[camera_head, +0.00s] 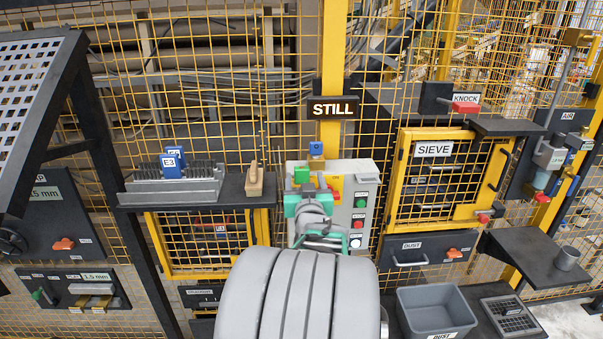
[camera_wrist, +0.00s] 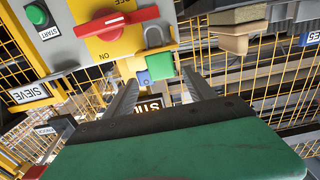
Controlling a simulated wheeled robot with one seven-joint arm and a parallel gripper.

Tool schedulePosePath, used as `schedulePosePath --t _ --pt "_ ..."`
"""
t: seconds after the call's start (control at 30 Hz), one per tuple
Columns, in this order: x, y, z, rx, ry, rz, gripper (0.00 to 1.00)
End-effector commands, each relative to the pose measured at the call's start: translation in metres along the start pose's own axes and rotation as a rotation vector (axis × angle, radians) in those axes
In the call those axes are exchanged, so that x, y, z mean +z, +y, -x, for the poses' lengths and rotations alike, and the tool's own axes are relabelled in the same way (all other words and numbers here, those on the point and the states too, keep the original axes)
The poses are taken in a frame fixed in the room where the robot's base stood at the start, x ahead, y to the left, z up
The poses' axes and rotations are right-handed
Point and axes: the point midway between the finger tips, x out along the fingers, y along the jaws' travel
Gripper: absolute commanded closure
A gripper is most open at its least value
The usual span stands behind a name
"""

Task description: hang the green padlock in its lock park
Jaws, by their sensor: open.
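The green padlock (camera_head: 301,175) is at the upper left of the grey control panel (camera_head: 362,172). In the wrist view, which is upside down, the green padlock (camera_wrist: 161,67) shows near the two fingertips, with a blue block (camera_wrist: 144,78) beside it. A grey loop (camera_wrist: 154,37) shows on the yellow plate (camera_wrist: 120,45) near the red rotary switch (camera_wrist: 107,23). My gripper (camera_head: 309,197) is in front of the panel; in the wrist view my gripper (camera_wrist: 160,80) is open with its fingers spread. I cannot tell whether they touch the padlock. The lock park is not clearly identifiable.
A blue padlock-like block (camera_head: 316,149) is on the yellow post under the STILL sign (camera_head: 333,108). A shelf at left holds a rack with blue tags (camera_head: 172,163) and a wooden-handled brush (camera_head: 254,181). The SIEVE door (camera_head: 445,180) stands at right. A grey bin (camera_head: 435,309) is lower right.

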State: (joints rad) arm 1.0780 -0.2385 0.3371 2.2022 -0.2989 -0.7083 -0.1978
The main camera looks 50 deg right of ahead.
Motion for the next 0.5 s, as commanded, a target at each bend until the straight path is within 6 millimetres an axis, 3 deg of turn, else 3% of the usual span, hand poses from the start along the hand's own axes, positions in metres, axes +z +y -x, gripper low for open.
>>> schedulePosePath --t 0.3,0.5 --pt "0.0 -0.004 -0.045 -0.003 -0.002 -0.001 0.36" --pt "0.002 -0.004 -0.053 -0.002 0.0 0.0 0.36"
